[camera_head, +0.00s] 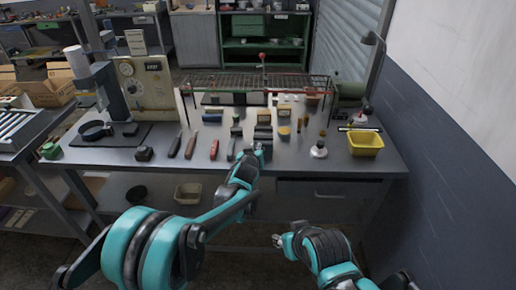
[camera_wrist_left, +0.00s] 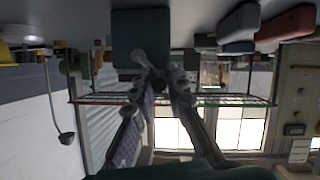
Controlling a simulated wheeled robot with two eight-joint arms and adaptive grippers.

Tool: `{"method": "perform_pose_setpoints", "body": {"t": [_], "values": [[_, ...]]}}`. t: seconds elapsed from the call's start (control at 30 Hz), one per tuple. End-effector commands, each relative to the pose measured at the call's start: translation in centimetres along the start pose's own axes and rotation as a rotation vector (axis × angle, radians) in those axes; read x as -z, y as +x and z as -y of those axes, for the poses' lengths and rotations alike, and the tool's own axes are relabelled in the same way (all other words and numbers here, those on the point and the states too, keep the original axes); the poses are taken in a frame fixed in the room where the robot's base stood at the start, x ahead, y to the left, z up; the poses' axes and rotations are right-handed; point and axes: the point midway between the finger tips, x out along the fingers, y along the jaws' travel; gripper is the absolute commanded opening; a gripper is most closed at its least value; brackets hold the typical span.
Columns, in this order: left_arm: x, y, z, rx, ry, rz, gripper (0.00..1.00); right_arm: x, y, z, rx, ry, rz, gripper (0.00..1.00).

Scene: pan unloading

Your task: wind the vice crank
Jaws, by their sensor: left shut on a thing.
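The vice (camera_head: 263,131) is a small dark block near the front edge of the workbench. My left gripper (camera_head: 257,149) reaches its front side from below. In the left wrist view, which is upside down, a dark green-grey block (camera_wrist_left: 140,30), apparently the vice body, is just beyond the fingers. The left fingers (camera_wrist_left: 158,82) are shut on a small grey piece, apparently the vice crank, mostly hidden between them. My right gripper (camera_head: 279,240) hangs low in front of the bench, away from the vice. Its fingers are too small to read.
The bench (camera_head: 330,165) carries several hand tools left of the vice, a press-like machine (camera_head: 148,85) at the left, and a yellow bin (camera_head: 365,143) at the right. A white-based object (camera_head: 318,151) stands right of the vice. A wire rack (camera_head: 215,83) runs along the back.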

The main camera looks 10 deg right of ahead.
Motion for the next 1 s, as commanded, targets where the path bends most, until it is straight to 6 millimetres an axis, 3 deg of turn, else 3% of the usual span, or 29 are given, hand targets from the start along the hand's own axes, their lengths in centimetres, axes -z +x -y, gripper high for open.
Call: {"method": "perform_pose_setpoints", "body": {"t": [0.5,1.0], "values": [[-1.5,0.7,1.6,-0.163,-0.404,0.002,0.00,-1.2,1.6,0.0,0.000,0.000,0.000,0.40],[-2.0,0.9,1.6,-0.231,-0.558,0.003,0.00,-1.6,2.3,0.0,0.000,0.000,0.000,0.40]]}}
